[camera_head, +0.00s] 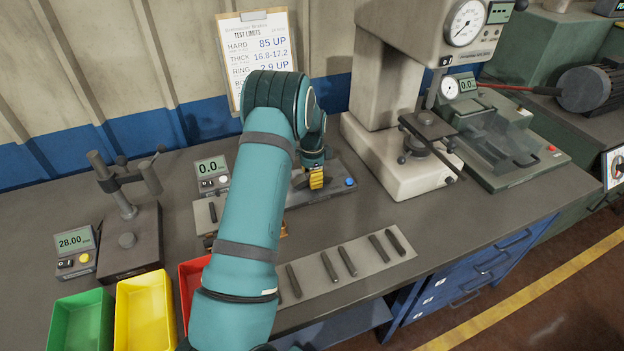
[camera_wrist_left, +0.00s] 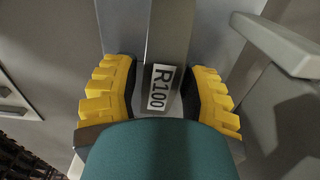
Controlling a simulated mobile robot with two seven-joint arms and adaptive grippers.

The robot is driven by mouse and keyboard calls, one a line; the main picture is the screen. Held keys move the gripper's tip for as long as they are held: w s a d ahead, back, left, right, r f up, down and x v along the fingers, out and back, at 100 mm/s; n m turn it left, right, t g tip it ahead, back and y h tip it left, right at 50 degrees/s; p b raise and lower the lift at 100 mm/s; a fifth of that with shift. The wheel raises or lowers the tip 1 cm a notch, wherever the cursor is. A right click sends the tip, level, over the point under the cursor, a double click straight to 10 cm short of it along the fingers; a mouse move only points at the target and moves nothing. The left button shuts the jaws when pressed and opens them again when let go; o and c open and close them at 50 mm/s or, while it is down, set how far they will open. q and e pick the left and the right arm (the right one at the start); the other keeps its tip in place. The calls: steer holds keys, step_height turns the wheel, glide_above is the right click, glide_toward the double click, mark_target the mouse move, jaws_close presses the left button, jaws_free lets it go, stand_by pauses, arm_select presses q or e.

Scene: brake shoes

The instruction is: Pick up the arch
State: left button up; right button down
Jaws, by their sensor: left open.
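My left gripper (camera_head: 316,181) is low over a dark fixture (camera_head: 338,197) at the back of the bench, below the clipboard. In the left wrist view its yellow fingers (camera_wrist_left: 160,75) are open, one on each side of a grey bar-like piece (camera_wrist_left: 168,35) with a white R100 label (camera_wrist_left: 160,88). This piece may be the arch, but its full shape is hidden. I cannot tell whether the fingers touch it. My arm hides part of the bench in the head view. My right gripper is not in view.
Green (camera_head: 80,322), yellow (camera_head: 146,312) and red (camera_head: 192,285) bins stand at the front left. Several dark bars lie on a grey strip (camera_head: 318,282) near the front edge. A gauge stand (camera_head: 130,240) is left; a press (camera_head: 400,170) is right.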

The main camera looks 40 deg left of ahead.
arm_select(q)
jaws_close()
steer(key=shift+r, duration=0.1)
